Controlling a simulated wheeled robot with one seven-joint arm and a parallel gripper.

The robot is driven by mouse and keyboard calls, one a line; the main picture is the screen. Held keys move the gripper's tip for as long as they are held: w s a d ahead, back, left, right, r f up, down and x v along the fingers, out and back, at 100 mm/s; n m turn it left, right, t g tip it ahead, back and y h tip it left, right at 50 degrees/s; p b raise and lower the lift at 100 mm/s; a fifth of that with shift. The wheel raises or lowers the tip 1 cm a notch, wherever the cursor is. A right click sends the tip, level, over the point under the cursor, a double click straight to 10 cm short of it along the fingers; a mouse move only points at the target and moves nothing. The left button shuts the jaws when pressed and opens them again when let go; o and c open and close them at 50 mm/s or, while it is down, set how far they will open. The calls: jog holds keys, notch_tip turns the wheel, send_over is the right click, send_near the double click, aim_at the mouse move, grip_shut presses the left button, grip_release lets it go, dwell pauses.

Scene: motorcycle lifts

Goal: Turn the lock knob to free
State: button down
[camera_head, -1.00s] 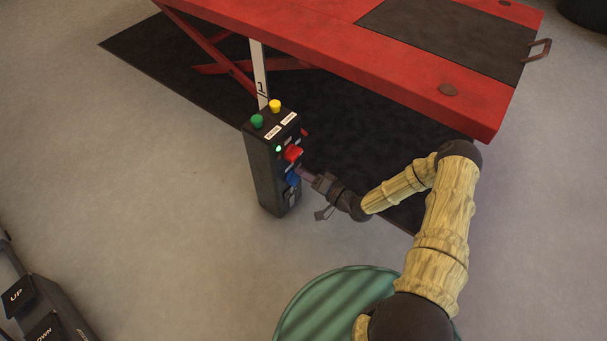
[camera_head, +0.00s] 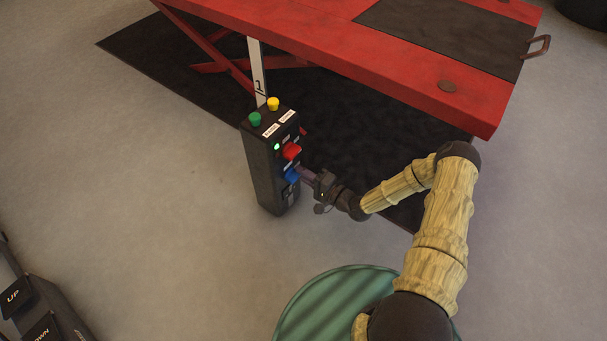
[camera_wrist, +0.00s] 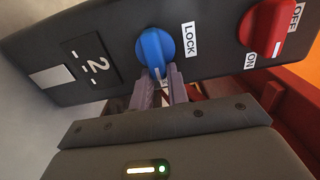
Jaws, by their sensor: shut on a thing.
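The lock knob (camera_wrist: 154,50) is blue and round with a ridge, on the dark face of the control box (camera_wrist: 110,32) beside a LOCK label (camera_wrist: 189,39). In the head view the knob (camera_head: 291,176) sits low on the upright box (camera_head: 262,168), below the red switch. My gripper (camera_wrist: 160,78) is shut on the knob's ridge, its two fingers at the knob's lower edge. In the head view my gripper (camera_head: 302,174) reaches the box from the right. The knob's pointer and a second label are partly hidden by the fingers.
A red OFF/ON switch (camera_wrist: 266,28) is close beside the knob. Green (camera_head: 256,119) and yellow (camera_head: 273,104) buttons top the box. The red lift table (camera_head: 400,75) stands behind. A pedal unit (camera_head: 40,315) is at lower left; floor between is clear.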

jog(key=shift+f, duration=0.1)
jog(key=c, duration=1.4)
grip_release()
jog(key=shift+o, duration=0.2)
jog(key=p+v, duration=0.6)
jog(key=v, duration=1.1)
jog(key=shift+d+p, duration=0.2)
jog(key=shift+p, duration=0.2)
jog(key=shift+s, duration=0.1)
